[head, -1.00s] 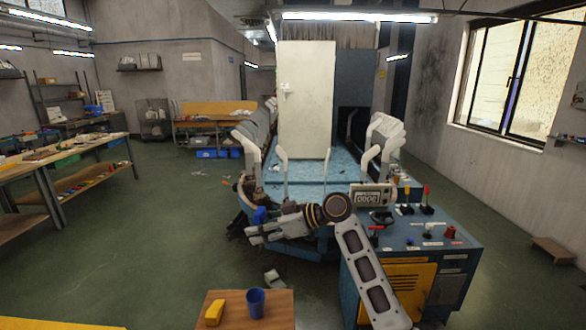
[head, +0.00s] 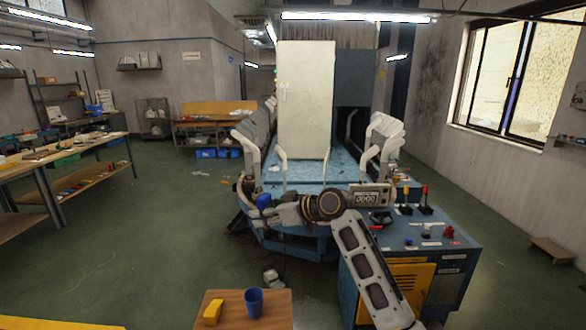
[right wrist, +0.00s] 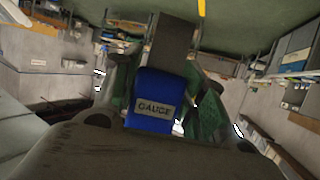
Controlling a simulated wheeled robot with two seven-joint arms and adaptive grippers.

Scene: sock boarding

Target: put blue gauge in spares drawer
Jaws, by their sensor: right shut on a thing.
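The blue gauge (right wrist: 155,98) is in the right wrist view, with a label reading GAUGE. It also shows as a small blue shape in the head view (head: 264,201). My right gripper (head: 262,207) is shut on it and holds it up in the air, in front of the blue machine. In the wrist view the gauge stands out between the gripper's fingers. My left gripper is not in view. I cannot make out a drawer marked for spares.
The blue machine (head: 320,172) with white curved bars fills the middle. A control cabinet (head: 450,262) with levers stands at right. A small wooden table (head: 275,312) in front carries a blue cup (head: 254,302) and a yellow block (head: 213,312). Open floor lies at left.

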